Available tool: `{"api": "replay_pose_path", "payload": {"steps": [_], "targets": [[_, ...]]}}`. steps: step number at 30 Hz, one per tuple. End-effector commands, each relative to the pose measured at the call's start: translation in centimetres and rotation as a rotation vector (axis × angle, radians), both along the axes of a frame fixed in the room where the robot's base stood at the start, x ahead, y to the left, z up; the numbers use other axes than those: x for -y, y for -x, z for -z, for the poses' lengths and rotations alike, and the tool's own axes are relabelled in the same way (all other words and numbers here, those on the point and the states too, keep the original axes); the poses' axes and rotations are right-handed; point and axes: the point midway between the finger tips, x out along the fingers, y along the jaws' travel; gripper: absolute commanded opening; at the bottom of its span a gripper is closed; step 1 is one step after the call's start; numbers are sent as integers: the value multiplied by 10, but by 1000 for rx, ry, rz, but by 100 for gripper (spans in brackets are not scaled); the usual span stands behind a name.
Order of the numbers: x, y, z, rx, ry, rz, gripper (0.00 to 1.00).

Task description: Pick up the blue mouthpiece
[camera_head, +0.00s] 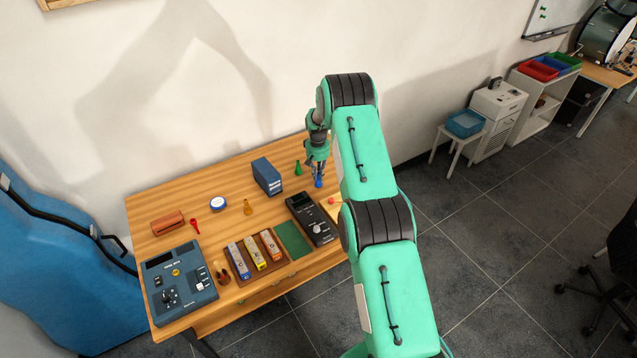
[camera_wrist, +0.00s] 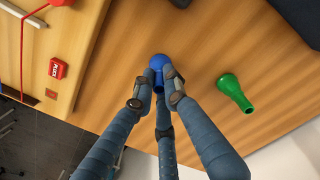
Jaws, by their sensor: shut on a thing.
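The blue mouthpiece (camera_wrist: 158,62) is between my gripper's fingertips in the wrist view, over the wooden table. It shows small and blue in the head view (camera_head: 319,183), at the lower end of my gripper (camera_head: 317,165). My gripper (camera_wrist: 157,88) is shut on the mouthpiece. The fingers hide part of it. I cannot tell whether it still touches the table. A green mouthpiece (camera_wrist: 235,92) lies on the table to the right in the wrist view. It also shows beside my gripper in the head view (camera_head: 298,168).
A dark blue box (camera_head: 267,176) stands left of my gripper. A black device (camera_head: 311,219) and a green mat (camera_head: 293,240) are nearer the front. The wall is close behind.

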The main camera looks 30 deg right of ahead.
Motion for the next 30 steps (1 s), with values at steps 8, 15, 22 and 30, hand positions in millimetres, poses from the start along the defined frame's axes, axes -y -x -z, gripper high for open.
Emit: {"api": "replay_pose_path", "payload": {"steps": [8,15,22,30], "targets": [[0,0,-2,1,0,0,0],[0,-1,-17,3,1,0,0],[0,-1,-46,2,0,0,0],[0,-1,-83,2,0,0,0]]}}
